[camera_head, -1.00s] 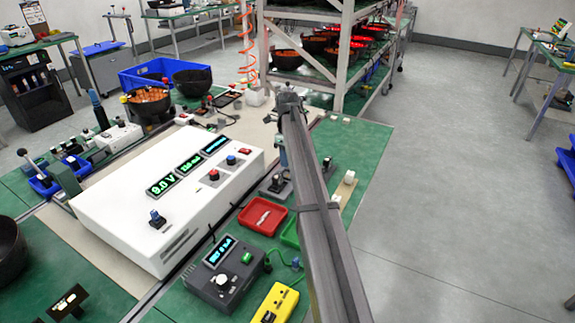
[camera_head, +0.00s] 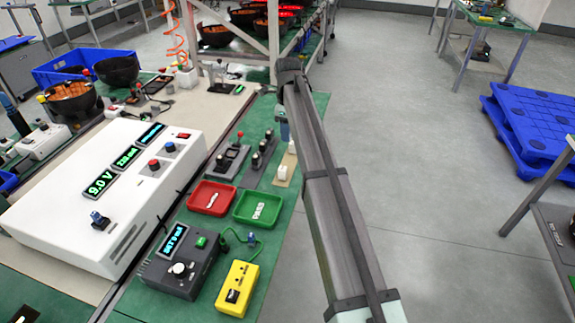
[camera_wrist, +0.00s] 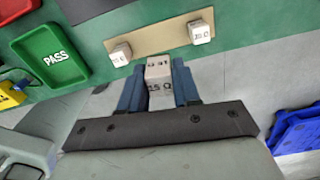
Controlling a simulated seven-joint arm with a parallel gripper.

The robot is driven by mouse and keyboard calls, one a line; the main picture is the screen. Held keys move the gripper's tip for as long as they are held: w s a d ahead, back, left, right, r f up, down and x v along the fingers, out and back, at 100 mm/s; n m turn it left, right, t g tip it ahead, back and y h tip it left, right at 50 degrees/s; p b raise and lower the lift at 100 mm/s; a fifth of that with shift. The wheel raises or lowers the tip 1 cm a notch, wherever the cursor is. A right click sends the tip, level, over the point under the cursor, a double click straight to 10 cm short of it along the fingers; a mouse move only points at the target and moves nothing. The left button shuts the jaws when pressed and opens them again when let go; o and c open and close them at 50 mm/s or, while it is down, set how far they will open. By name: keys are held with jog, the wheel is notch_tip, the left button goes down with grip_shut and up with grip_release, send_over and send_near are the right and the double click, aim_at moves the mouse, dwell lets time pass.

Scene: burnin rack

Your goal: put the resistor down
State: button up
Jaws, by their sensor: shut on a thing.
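In the wrist view my gripper (camera_wrist: 158,66) is shut on a pale block-shaped resistor (camera_wrist: 159,72), one finger on each side. The label on its near face ends in an ohm sign; the digits are hard to read. A tan strip (camera_wrist: 152,42) lies just beyond it and carries two similar resistors, one at the left (camera_wrist: 121,55) and one at the right (camera_wrist: 199,32). I cannot tell whether the held resistor touches the strip. In the head view my gripper (camera_head: 284,132) hangs over the tan strip (camera_head: 286,170), and the held resistor is not clear there.
A green PASS tray (camera_head: 258,207) and a red tray (camera_head: 211,198) sit left of the strip. A dark meter box (camera_head: 180,262), a yellow box (camera_head: 238,288) and a white power supply (camera_head: 110,190) stand on the bench. The bench's right edge is close to the strip.

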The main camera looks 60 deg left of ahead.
jog(key=shift+d+n, duration=0.25)
jog(key=shift+n, duration=0.25)
jog(key=shift+s+f, duration=0.1)
jog(key=shift+f, duration=4.95)
jog(key=shift+f, duration=0.15)
jog(key=o, duration=1)
jog(key=shift+o, duration=0.2)
notch_tip(320, 180, up, 12)
jog(key=shift+r, duration=0.15)
